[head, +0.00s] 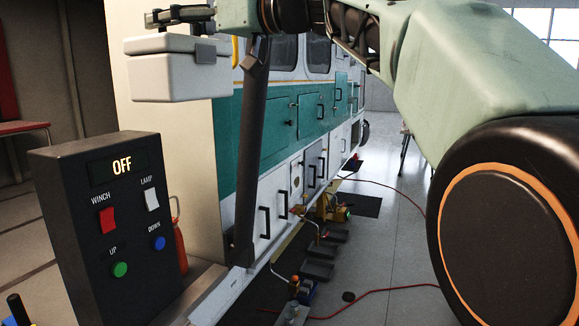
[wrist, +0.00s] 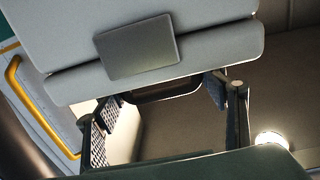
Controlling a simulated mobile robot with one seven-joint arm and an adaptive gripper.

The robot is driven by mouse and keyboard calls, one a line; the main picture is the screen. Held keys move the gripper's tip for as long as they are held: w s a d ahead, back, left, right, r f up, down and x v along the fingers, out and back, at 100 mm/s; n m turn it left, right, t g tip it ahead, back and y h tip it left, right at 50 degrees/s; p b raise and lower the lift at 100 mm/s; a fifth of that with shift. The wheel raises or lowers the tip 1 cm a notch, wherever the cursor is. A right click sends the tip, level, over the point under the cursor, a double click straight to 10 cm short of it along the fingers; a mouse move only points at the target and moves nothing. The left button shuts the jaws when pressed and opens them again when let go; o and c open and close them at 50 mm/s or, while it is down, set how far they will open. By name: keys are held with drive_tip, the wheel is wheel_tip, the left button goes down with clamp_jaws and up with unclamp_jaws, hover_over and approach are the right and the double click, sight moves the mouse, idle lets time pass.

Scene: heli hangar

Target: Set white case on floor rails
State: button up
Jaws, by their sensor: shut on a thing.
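The white case (head: 180,72) hangs in the air at the upper left of the head view, above the control box. It is a pale box with a lid line, and it also fills the top of the wrist view (wrist: 75,35), tilted there, with a grey plate on its side. I cannot clearly pick out the floor rails.
A black control box (head: 105,225) reading OFF stands at front left, with a red bottle (head: 179,235) behind it. A green and white vehicle side (head: 290,130) with cabinet doors runs back beside the case. Red hoses (head: 385,290) and small equipment lie on the floor. A yellow handle (wrist: 30,100) shows in the wrist view.

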drive_tip(key=shift+s+d+r, duration=0.1)
drive_tip(key=shift+d, duration=0.1)
drive_tip(key=shift+n+g, duration=0.3)
drive_tip(key=shift+g, duration=0.2)
drive_tip(key=w+f, duration=0.1)
drive_tip(key=f, duration=0.3)
drive_tip(key=w+f, duration=0.2)
drive_tip(key=f, duration=0.2)
drive_tip(key=w+f, duration=0.2)
drive_tip(key=f, duration=0.2)
drive_tip(key=shift+w, duration=0.15)
drive_tip(key=w+d+f+m+t+h, duration=0.1)
drive_tip(key=w+d+f+m+t, duration=0.2)
drive_tip(key=f, duration=0.5)
drive_tip(key=w+d+f+m+t+h, duration=0.1)
drive_tip(key=w+d+f+t, duration=0.1)
drive_tip(key=w+d+f, duration=0.35)
drive_tip(key=s+d+f+m+t+h, duration=0.3)
drive_tip(key=d+f+h, duration=0.4)
drive_tip(key=d+f, duration=0.5)
drive_tip(key=s+d+f+m+t+h, duration=0.3)
drive_tip(key=d+f+m+h, duration=0.3)
drive_tip(key=d+f, duration=0.6)
wheel_tip(320, 180, down, 3)
drive_tip(key=shift+s+f+h, duration=0.1)
drive_tip(key=shift+s+h, duration=0.05)
drive_tip(key=shift+h, duration=0.45)
drive_tip(key=shift+d, duration=0.1)
